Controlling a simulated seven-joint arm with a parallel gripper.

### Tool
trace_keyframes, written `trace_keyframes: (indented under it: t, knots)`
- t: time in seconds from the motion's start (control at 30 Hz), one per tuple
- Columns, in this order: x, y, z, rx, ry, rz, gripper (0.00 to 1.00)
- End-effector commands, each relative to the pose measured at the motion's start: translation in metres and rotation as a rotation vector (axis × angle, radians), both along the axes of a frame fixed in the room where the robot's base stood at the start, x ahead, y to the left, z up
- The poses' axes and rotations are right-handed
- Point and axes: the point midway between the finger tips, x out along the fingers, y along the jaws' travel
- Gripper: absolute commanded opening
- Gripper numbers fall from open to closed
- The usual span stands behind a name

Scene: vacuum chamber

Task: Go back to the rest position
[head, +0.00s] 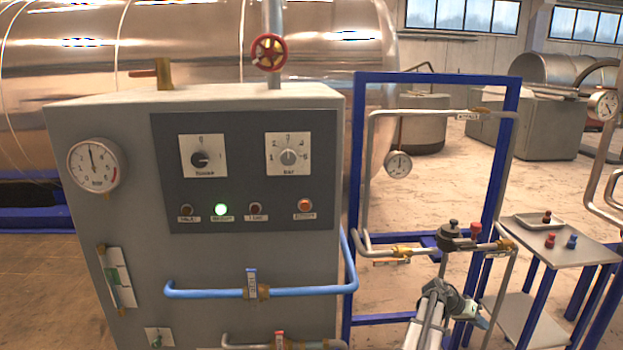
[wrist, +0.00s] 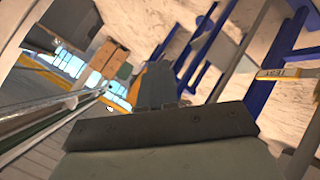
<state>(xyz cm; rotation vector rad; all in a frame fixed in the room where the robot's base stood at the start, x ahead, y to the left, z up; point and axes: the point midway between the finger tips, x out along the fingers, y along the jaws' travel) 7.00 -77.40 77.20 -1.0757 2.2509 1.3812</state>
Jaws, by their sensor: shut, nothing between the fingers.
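My gripper (wrist: 157,75) shows in the wrist view, its grey fingers together with nothing between them. Ahead of it are blue frame bars and pale floor, and it touches nothing that I can see. In the head view my arm is low at right of centre, in front of the blue pipe frame (head: 359,200). Its fingers cannot be made out clearly there.
A grey control cabinet (head: 240,255) with a green lamp (head: 221,209) and a blue pipe (head: 200,293) stands left of my arm. Pipework with a red-knobbed valve (head: 475,228) is just behind it. A side table (head: 580,255) holds small red and blue parts at right.

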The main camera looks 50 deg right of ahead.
Motion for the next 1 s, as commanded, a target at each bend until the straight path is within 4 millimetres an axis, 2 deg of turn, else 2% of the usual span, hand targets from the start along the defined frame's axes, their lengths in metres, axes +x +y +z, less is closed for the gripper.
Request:
trace_keyframes:
  t: [0.03, 0.2, 0.4, 0.7, 0.87, 1.0]
  knots:
    - [0.011, 0.026, -0.018, 0.049, 0.033, 0.024, 0.0]
    - [0.052, 0.095, -0.068, 0.244, 0.137, 0.115, 0.0]
    - [0.103, 0.175, -0.12, 0.463, 0.217, 0.245, 0.0]
    - [0.178, 0.273, -0.182, 0.653, 0.22, 0.443, 0.0]
    - [0.211, 0.322, -0.21, 0.725, 0.2, 0.538, 0.0]
    - [0.234, 0.37, -0.232, 0.791, 0.188, 0.62, 0.0]
